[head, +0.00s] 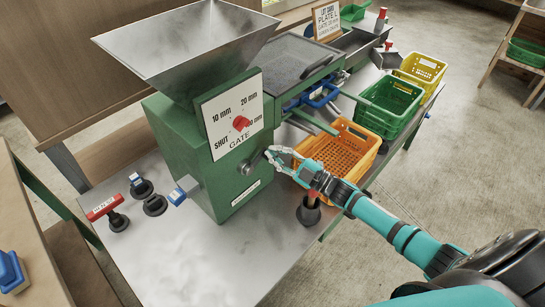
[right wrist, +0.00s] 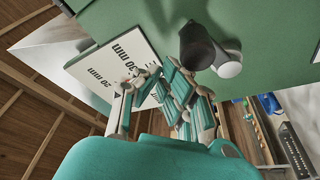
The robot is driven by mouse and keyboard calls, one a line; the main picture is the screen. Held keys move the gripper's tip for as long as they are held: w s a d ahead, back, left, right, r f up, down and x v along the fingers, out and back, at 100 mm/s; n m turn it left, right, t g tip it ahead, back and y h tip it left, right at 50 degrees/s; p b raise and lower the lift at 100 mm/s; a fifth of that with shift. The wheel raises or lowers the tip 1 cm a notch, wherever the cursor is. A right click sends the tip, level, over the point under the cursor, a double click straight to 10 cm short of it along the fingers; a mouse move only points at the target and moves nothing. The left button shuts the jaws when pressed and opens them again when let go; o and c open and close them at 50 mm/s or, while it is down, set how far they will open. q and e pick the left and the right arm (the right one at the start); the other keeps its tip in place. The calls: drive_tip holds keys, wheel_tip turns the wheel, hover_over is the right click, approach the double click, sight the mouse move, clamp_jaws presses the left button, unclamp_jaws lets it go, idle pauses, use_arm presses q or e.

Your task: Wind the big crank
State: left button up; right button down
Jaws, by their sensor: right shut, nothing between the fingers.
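The green mill (head: 190,150) stands on the metal table with a steel hopper on top. A grey round hub (head: 247,168) sticks out of its front face below the gate plate. A dark cylinder (right wrist: 195,45) with a pale round end (right wrist: 229,64) shows in the right wrist view; I cannot tell which part of the crank it is. My right gripper (head: 269,157) is shut and empty, close to the right of the hub. Its fingers also show in the right wrist view (right wrist: 163,74), below and left of the cylinder. The rest of the crank cannot be made out. My left gripper is out of view.
The gate plate (head: 232,112) has a red knob. An orange crate (head: 346,137) stands behind my right gripper, with green (head: 404,97) and yellow (head: 424,63) crates beyond. A red-handled tool (head: 104,207) stands at the table's left.

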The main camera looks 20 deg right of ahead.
drive_tip(key=shift+w+d+f, duration=0.1)
drive_tip(key=shift+d+f, duration=0.15)
idle(0.5)
